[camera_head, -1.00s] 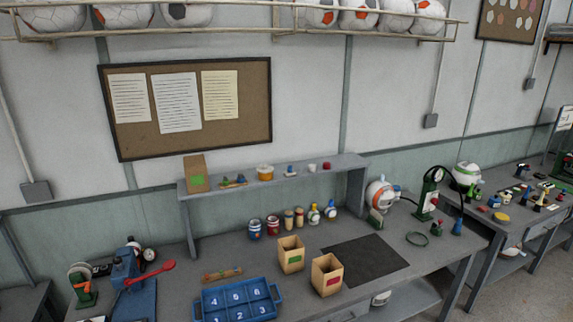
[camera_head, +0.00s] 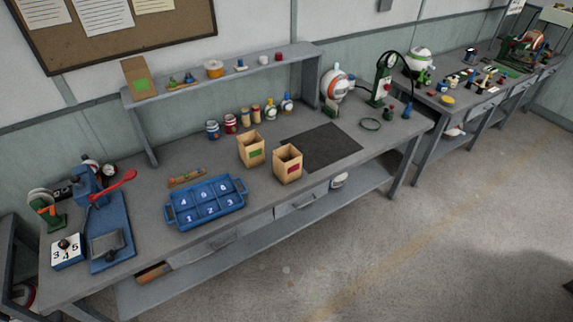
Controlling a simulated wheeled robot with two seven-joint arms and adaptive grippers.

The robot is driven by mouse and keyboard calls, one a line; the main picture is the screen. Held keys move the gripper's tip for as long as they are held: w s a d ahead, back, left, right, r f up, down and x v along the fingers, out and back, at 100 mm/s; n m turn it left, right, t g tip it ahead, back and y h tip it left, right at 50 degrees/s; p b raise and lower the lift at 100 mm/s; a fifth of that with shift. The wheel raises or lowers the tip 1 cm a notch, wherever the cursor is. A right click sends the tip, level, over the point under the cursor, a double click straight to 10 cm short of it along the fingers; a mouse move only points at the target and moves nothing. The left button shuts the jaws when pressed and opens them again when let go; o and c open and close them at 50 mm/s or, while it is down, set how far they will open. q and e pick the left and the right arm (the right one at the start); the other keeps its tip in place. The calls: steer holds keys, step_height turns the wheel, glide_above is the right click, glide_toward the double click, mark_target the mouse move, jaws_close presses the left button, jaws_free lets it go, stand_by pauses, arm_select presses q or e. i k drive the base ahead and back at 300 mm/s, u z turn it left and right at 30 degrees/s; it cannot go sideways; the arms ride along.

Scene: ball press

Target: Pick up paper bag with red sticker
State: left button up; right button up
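The paper bag with the red sticker (camera_head: 287,165) is a tan, open-topped, boxy bag standing upright on the workbench (camera_head: 335,181), near its front edge. Its sticker is on the side facing me. A similar tan bag with a green sticker (camera_head: 251,151) stands just behind and to its left. A third tan bag with a green sticker (camera_head: 139,78) stands on the raised shelf at the left. Neither of my grippers shows in the head view.
A blue numbered tray (camera_head: 206,203) sits left of the bags. A dark mat (camera_head: 322,147) lies to their right. Several jars and bottles stand behind them. A green pump (camera_head: 382,80) and a ball (camera_head: 336,85) are farther right. Open floor (camera_head: 440,240) lies in front.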

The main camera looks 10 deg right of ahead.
mark_target(289, 172)
steer(key=u, duration=0.05)
steer(key=k, duration=0.35)
steer(key=z, duration=0.7)
steer(key=i, duration=1)
steer(key=u, duration=0.8)
steer(key=i, duration=0.6)
steer(key=u, duration=0.45)
